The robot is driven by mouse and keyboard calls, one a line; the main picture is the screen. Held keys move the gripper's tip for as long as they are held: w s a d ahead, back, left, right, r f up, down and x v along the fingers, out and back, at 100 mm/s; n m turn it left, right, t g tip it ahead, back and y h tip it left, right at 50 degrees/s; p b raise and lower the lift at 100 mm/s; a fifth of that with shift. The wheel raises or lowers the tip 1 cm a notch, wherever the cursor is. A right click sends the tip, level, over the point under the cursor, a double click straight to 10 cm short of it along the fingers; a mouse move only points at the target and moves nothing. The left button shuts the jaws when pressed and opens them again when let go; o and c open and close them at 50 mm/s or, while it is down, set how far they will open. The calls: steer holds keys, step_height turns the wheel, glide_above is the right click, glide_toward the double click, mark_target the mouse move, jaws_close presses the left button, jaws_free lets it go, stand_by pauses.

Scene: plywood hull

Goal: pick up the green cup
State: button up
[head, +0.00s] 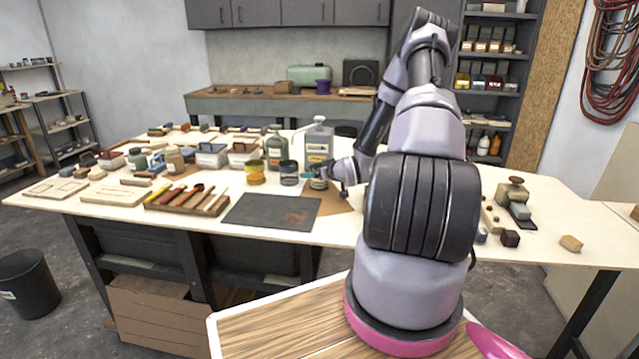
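A small greenish round container (317,182), which looks like the green cup, is on the plywood table just left of my gripper. My gripper (338,174) is low over the table, with its fingers at or very close to the container's right side. The fingers are small and dark here, and I cannot tell whether they touch it or are closed on it. My arm comes down from the upper right and hides part of the table behind it.
A dark tin (289,173) and a yellow tin (254,173) stand left of the container. A grey canister (319,145) and a green bottle (277,151) stand behind. A dark mat (271,211) in front is mostly bare.

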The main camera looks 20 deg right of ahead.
steer(key=shift+w, duration=0.1)
steer(key=c, duration=1.1)
step_height(320, 180, up, 10)
steer(key=shift+f, duration=0.1)
